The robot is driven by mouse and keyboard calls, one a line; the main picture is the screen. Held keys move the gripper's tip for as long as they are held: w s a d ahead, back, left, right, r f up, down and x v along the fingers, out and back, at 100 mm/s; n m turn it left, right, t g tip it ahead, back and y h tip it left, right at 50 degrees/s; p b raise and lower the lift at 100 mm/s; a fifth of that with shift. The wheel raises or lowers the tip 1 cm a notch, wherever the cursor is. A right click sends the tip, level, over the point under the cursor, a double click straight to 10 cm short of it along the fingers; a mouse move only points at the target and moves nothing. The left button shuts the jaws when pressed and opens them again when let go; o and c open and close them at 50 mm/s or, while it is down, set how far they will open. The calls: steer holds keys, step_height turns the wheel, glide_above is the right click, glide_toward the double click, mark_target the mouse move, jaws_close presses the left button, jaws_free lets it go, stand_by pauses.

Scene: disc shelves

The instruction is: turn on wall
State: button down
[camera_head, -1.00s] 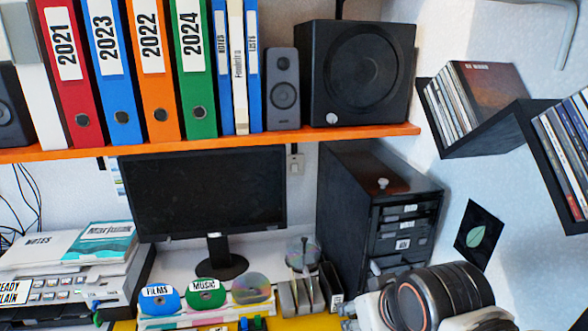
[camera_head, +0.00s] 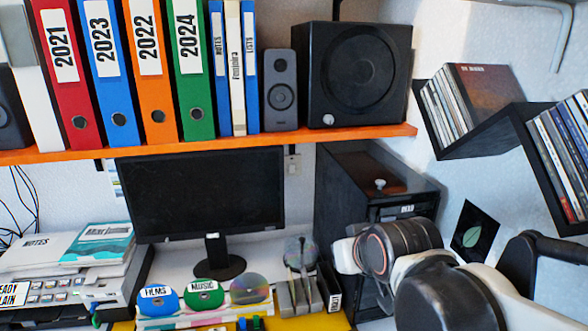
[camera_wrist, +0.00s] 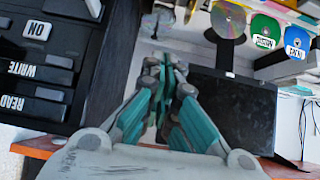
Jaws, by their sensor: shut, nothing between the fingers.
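A small pale wall switch (camera_head: 293,165) is on the white wall, just under the orange shelf, between the monitor and the black disc tower. My gripper (camera_wrist: 160,80) is shut and empty in the wrist view, its teal and grey fingers together. The black monitor (camera_wrist: 222,110) is beyond the fingers, and the tower's labelled buttons (camera_wrist: 38,30) are on the left, upside down. I cannot make out the wall switch in the wrist view. In the head view my arm covers much of the tower's front, and the fingers are not clearly visible.
The orange shelf (camera_head: 230,142) with binders and speakers overhangs the switch. The monitor (camera_head: 200,190) stands left of it and the disc tower (camera_head: 345,200) right. Discs, a holder (camera_head: 300,298) and a printer (camera_head: 60,275) crowd the desk. Black CD shelves (camera_head: 480,135) jut out at right.

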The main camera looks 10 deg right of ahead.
mark_target(292, 168)
steer(key=w+r+t+p, duration=0.1)
steer(key=w+t, duration=0.1)
steer(key=w, duration=0.8)
steer(key=w+r+t, duration=0.2)
steer(key=w+t, duration=0.1)
steer(key=w, duration=0.7)
steer(key=w+f+t+p, duration=0.1)
steer(key=w+f+t, duration=0.4)
steer(key=w, duration=0.8)
steer(key=shift+f+p, duration=0.35)
steer(key=shift+f, duration=0.45)
steer(key=shift+w, duration=0.2)
steer(key=w+b, duration=0.1)
steer(key=w, duration=0.3)
steer(key=w+r+b, duration=0.1)
steer(key=w+b, duration=0.1)
steer(key=w, duration=0.3)
steer(key=w+b, duration=0.1)
steer(key=w, duration=0.3)
steer(key=shift+w+r, duration=0.2)
steer(key=shift+r, duration=0.05)
steer(key=shift+w+r, duration=0.1)
steer(key=shift+w, duration=0.1)
steer(key=shift+r, duration=0.1)
